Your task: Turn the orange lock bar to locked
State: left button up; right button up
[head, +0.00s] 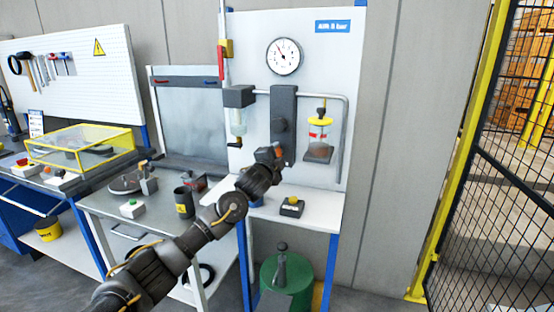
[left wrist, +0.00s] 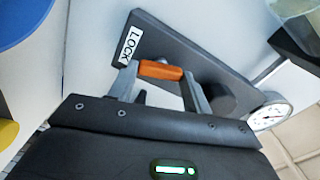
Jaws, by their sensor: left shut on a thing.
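The orange lock bar (left wrist: 161,70) lies between the two fingers of my left gripper (left wrist: 160,82) in the left wrist view. The fingers are shut on it. The bar is in front of a dark grey plate (left wrist: 185,55), near a white label reading LOCK (left wrist: 130,46) at one end. In the head view, a bit of the orange bar (head: 277,150) shows at the tip of my left gripper (head: 273,157), by the lower end of the dark plate (head: 284,108) on the white panel. The gripper hides most of the bar there. My right gripper is not in view.
A round gauge (head: 284,56) hangs above the plate. A filter bowl (head: 238,115) is left of it, a yellow-lidded jar (head: 319,132) right. A green tank (head: 287,280) is underneath.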

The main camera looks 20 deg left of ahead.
pick_arm(q)
jog(key=shift+f+m+b, duration=0.1)
jog(key=shift+m+b, duration=0.5)
jog(key=shift+m, duration=1)
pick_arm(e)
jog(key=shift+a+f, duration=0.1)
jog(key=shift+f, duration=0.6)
pick_arm(q)
jog(key=o, duration=1)
jog(key=shift+s, duration=0.1)
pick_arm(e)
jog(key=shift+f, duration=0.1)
pick_arm(q)
jog(key=s+b, duration=0.1)
jog(key=s, duration=0.6)
jog(key=s+b, duration=0.1)
jog(key=s, duration=0.2)
jog(key=shift+s+a+b, duration=0.3)
jog(key=shift+b, duration=0.05)
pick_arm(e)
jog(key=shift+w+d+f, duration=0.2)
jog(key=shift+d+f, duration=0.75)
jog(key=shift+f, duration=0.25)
